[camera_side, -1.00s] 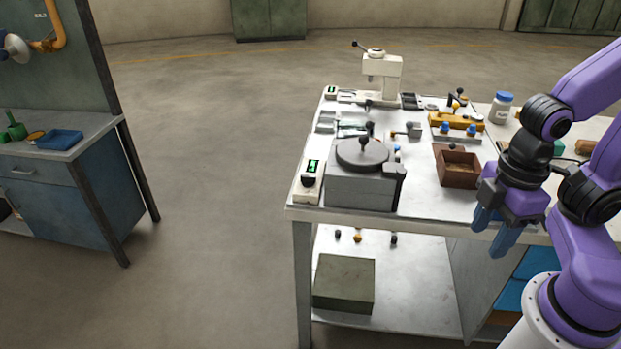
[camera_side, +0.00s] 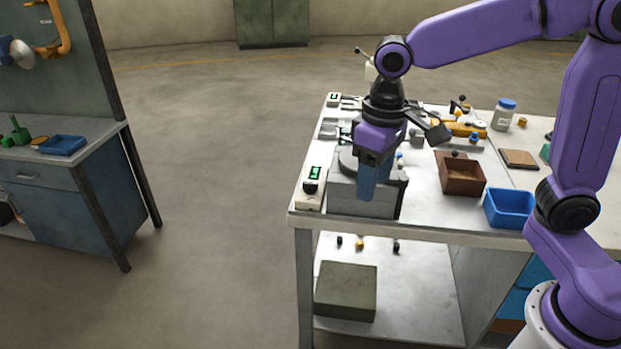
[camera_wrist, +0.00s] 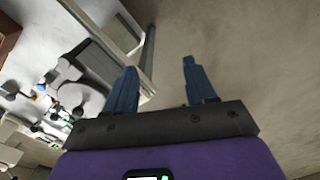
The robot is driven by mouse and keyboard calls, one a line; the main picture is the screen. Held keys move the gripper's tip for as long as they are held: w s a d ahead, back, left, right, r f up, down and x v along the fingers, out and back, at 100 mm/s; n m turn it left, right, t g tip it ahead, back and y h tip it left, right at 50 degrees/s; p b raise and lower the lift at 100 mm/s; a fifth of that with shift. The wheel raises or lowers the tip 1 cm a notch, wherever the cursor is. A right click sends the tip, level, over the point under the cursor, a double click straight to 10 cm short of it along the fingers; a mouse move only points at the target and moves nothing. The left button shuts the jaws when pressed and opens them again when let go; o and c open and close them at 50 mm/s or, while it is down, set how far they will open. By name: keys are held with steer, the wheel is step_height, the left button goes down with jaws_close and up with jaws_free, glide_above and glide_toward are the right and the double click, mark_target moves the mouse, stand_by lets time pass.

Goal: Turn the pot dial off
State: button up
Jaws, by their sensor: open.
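The pot is a grey square furnace body (camera_side: 343,196) with a round lid, at the front left corner of the workbench. Beside its left side is a white control panel (camera_side: 302,202) with a lit green display and a dark dial (camera_side: 310,187). My gripper (camera_side: 367,194) points down in front of the pot in the side view and hides part of the lid and body. In the wrist view my gripper's blue fingers (camera_wrist: 159,66) are spread apart with nothing between them. The grey pot body (camera_wrist: 92,66) shows left of the fingers there; I cannot make out the dial.
A brown box (camera_side: 461,180) and a blue bin (camera_side: 509,208) stand to the right on the bench (camera_side: 430,222). A white-lidded press is partly hidden behind my arm. A jar (camera_side: 503,116) stands at the back right. Left of the bench is open floor.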

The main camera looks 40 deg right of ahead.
steer(key=w+m, duration=0.6)
steer(key=w, duration=0.9)
steer(key=m, duration=0.7)
glide_above(310, 183)
steer(key=f, duration=0.1)
step_height(310, 183, down, 17)
steer(key=shift+d+r, duration=0.1)
steer(key=c, duration=0.8)
